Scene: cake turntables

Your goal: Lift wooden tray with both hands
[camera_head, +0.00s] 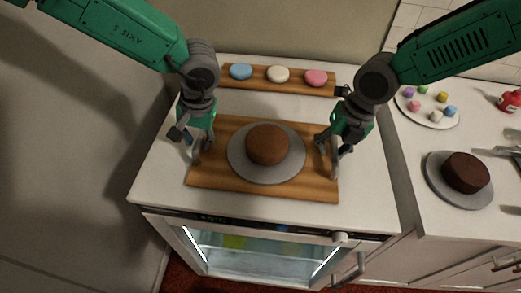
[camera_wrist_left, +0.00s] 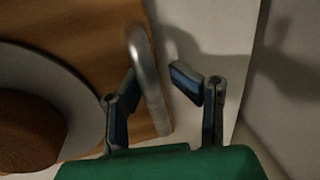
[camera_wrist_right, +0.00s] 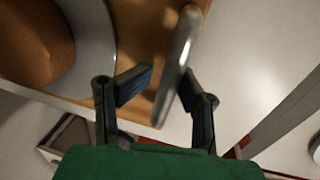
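The wooden tray (camera_head: 225,185) lies on the white counter with a grey round turntable (camera_head: 240,168) and a brown cake (camera_head: 267,144) on it. A metal handle stands at each end of the tray; the left one (camera_wrist_left: 143,65) and right one (camera_wrist_right: 180,55) show in the wrist views. My left gripper (camera_head: 202,152) is at the tray's left end, open, with one finger on each side of the handle. My right gripper (camera_head: 329,156) is at the right end, open, its fingers on both sides of that handle. Its right finger looks very close to the handle; contact is unclear.
Behind the tray a narrow board (camera_head: 297,86) holds blue, white and pink rounds. On the right counter are a plate (camera_head: 419,113) of small coloured pieces, a dark cake (camera_head: 466,171) on another turntable, and a red object (camera_head: 509,101). A glass-fronted appliance (camera_head: 262,252) is below.

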